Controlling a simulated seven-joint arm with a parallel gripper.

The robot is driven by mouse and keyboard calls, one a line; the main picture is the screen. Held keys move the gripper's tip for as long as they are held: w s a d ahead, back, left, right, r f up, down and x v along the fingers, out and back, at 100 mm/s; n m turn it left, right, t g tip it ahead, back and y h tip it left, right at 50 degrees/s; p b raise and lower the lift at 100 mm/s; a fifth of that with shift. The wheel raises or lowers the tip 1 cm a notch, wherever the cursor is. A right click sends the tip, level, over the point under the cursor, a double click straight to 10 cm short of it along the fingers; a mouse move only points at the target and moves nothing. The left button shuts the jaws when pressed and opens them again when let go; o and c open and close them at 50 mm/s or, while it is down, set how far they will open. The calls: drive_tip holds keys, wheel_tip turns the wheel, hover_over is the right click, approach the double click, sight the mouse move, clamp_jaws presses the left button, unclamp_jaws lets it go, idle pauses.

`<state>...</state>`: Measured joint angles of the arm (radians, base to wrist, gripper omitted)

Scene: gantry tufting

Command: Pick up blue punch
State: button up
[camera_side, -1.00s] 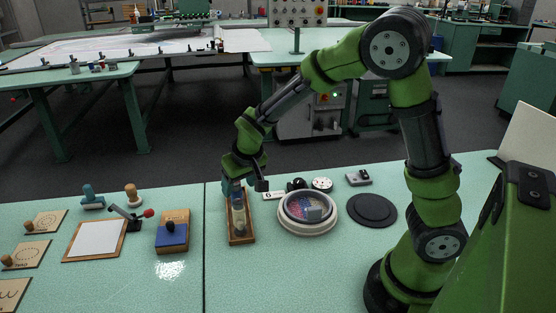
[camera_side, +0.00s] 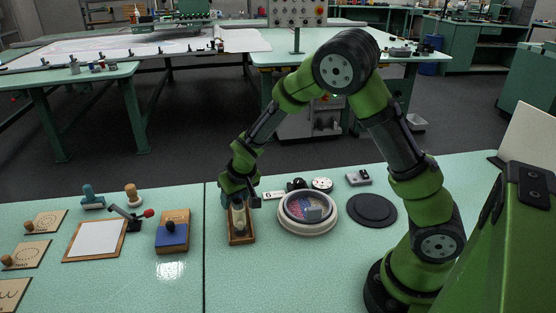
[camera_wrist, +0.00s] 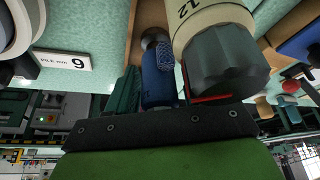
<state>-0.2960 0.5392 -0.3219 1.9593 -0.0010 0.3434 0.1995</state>
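A blue tool with a patterned grip and a round metal-like end, which looks like the blue punch (camera_wrist: 157,78), shows in the wrist view just ahead of my gripper's dark mounting plate. A ribbed green part (camera_wrist: 122,95) is close on its left. A large beige cylinder marked 12 (camera_wrist: 215,45) with a dark cap is close on its right. In the side view my gripper (camera_side: 234,192) points down over the back of a narrow wooden tray (camera_side: 241,238) holding a pale upright cylinder (camera_side: 238,216). The blue punch is hidden there. I cannot see both fingertips or whether they touch it.
A round white-rimmed dish (camera_side: 308,226) and a black disc (camera_side: 371,210) stand right of the tray. A blue pad on wood (camera_side: 172,237) is on its left. A small sign reading PILE mm 9 (camera_wrist: 62,62) is nearby.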

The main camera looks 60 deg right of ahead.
drive_tip(key=c, duration=0.8)
drive_tip(key=shift+o, duration=0.2)
drive_tip(key=shift+r, duration=0.15)
drive_tip(key=shift+r, duration=0.25)
drive_tip(key=v, duration=0.3)
drive_tip(key=shift+w+d+r, duration=0.15)
drive_tip(key=shift+w, duration=0.1)
drive_tip(key=s+r, duration=0.1)
drive_tip(key=s, duration=1.4)
drive_tip(key=shift+s+a, duration=0.2)
drive_tip(key=shift+r, duration=0.1)
